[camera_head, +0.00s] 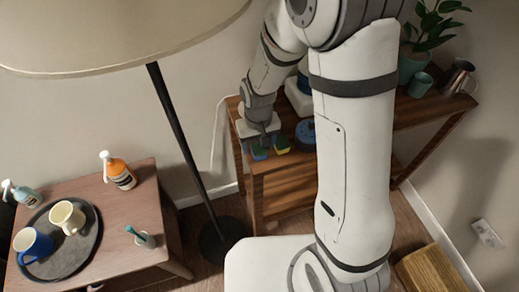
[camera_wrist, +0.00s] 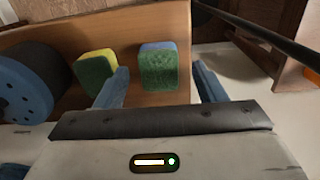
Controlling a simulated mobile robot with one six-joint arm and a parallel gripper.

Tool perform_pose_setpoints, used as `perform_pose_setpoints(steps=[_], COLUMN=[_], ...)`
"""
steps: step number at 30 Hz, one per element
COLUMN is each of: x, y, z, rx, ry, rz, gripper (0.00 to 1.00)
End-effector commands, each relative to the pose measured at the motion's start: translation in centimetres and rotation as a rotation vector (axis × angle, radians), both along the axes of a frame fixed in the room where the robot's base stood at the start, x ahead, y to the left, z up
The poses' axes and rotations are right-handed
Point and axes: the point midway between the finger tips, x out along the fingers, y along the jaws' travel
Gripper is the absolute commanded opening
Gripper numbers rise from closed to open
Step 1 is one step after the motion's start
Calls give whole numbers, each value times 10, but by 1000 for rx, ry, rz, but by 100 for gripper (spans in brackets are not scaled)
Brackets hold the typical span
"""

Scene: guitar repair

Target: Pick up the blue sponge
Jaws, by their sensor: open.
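The blue sponge, with a green scouring face, lies on the wooden shelf (camera_head: 402,122); in the wrist view the blue sponge (camera_wrist: 158,66) shows mostly green with a blue edge. My gripper (camera_wrist: 160,72) is open, with one blue finger on each side of this sponge and a gap on the right. In the head view my gripper (camera_head: 259,138) is over the blue sponge (camera_head: 258,153) at the shelf's left end. A second sponge, yellow and green (camera_wrist: 95,68), lies just left of the left finger in the wrist view; it also shows in the head view (camera_head: 281,144).
A round blue disc with holes (camera_wrist: 28,88) stands beyond the yellow sponge; it also shows in the head view (camera_head: 305,131). A plant pot (camera_head: 410,66) and a metal jug (camera_head: 458,77) stand at the shelf's right. A black lamp pole (camera_head: 183,140) rises left of the shelf.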

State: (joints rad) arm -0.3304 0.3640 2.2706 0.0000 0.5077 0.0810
Motion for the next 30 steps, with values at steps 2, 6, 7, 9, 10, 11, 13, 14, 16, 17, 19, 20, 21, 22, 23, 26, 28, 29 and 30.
perform_pose_setpoints(steps=[2,6,7,9,10,11,13,14,16,17,19,20,21,22,23,26,28,29,30], x=[0,0,0,0,0,0,0,0,0,0,0,0,0,0,0,0,0,0,0], y=[-1,-1,-1,-1,-1,-1,-1,-1,-1,-1,-1,-1,-1,-1,-1,-1,-1,-1,-1], z=[-10,-16,-16,-16,-16,-16,-16,-16,-16,-16,-16,-16,-16,-16,-16,-16,-16,-16,-16], rx=[-1,0,0,0,0,0,0,0,0,0,0,0,0,0,0,0,0,0,0], ry=[3,0,-1,-1,-1,-1,-1,-1,-1,-1,-1,-1,-1,-1,-1,-1,-1,-1,-1], rz=[-1,-1,-1,-2,-2,-2,-2,-2,-2,-2,-3,-3,-3,-3,-3,-3,-3,-3,-3], gripper=[64,64,64,64,64,64,60,57,51,49,43,41,37,35,33,24,19,16,16])
